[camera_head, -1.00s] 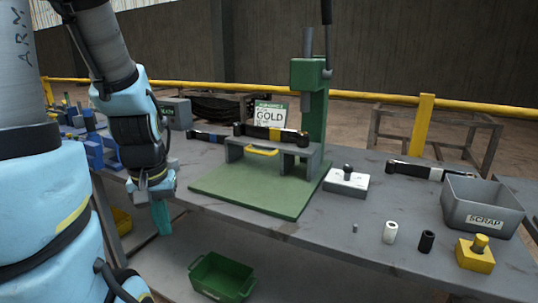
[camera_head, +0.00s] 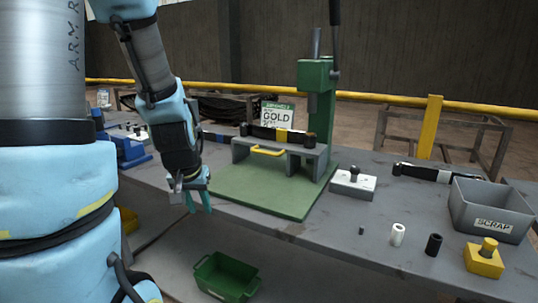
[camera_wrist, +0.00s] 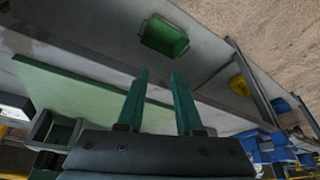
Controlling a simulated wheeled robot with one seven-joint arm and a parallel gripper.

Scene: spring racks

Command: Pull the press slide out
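The green press (camera_head: 318,110) stands on a green base plate (camera_head: 262,190) on the workbench. Its grey slide (camera_head: 307,157) is a raised block under the press column, with a yellow handle (camera_head: 268,151) on its front. A black bar-shaped part with a yellow band (camera_head: 283,136) lies across the top of the slide. My gripper (camera_head: 197,206) is at the bench's front edge, left of the base plate and apart from the handle. In the wrist view its two teal fingers (camera_wrist: 160,76) are spread with nothing between them.
A green bin (camera_head: 225,276) sits below the bench. To the right are a white block (camera_head: 353,186), small cylinders, a yellow block (camera_head: 484,260) and a grey scrap bin (camera_head: 490,210). The front of the base plate is clear.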

